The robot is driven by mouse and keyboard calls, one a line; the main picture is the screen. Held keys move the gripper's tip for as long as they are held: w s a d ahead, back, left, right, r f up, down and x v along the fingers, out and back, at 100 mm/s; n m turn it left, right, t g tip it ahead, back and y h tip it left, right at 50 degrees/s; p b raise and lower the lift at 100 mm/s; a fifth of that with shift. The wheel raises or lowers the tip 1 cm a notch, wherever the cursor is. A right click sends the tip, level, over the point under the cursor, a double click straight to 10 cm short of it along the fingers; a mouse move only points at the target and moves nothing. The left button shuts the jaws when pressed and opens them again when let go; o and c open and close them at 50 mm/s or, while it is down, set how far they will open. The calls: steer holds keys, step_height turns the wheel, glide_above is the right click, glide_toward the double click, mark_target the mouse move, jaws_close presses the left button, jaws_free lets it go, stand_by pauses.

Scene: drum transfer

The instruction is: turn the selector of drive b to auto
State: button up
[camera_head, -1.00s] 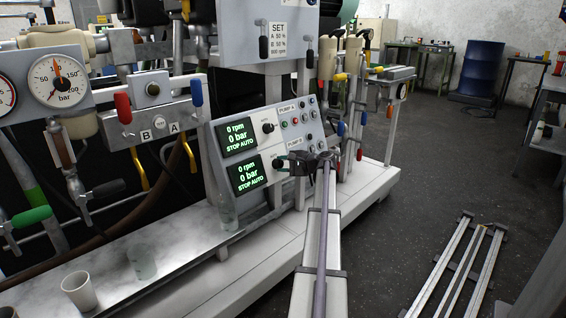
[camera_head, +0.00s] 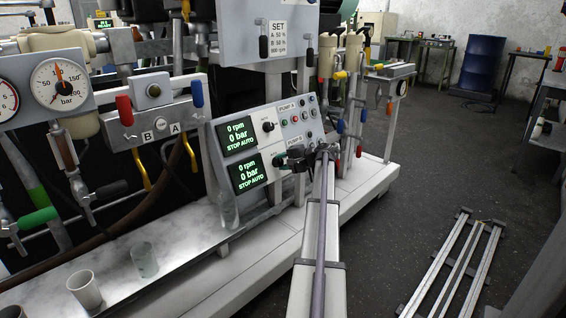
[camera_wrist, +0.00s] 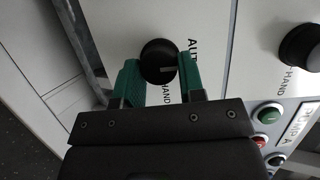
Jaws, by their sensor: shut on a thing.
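The black selector knob (camera_wrist: 158,57) of the lower pump row sits between the two green fingers of my gripper (camera_wrist: 160,80) in the wrist view. The fingers are shut on its sides. Its white mark points right in that view, toward the gap between the AUTO and HAND labels, which are partly hidden. In the head view my gripper (camera_head: 283,160) is at the lower row of the sloped control panel (camera_head: 292,130) and mostly hides this knob. The lower display (camera_head: 248,175) reads 0 rpm, 0 bar, STOP AUTO.
The upper row's knob (camera_head: 268,127) is close above, and its display (camera_head: 237,138) also reads STOP AUTO. Push buttons (camera_wrist: 268,114) lie near my gripper. Hoses and valve handles (camera_head: 340,125) stand right of the panel. Cups (camera_head: 84,290) stand on the ledge.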

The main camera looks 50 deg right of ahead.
steer(key=o, duration=0.9)
steer(key=shift+s, duration=0.1)
steer(key=p+v, duration=0.3)
steer(key=v, duration=0.7)
steer(key=shift+s+d+r+p, duration=0.1)
steer(key=shift+s+r+p, duration=0.05)
steer(key=shift+s+p, duration=0.2)
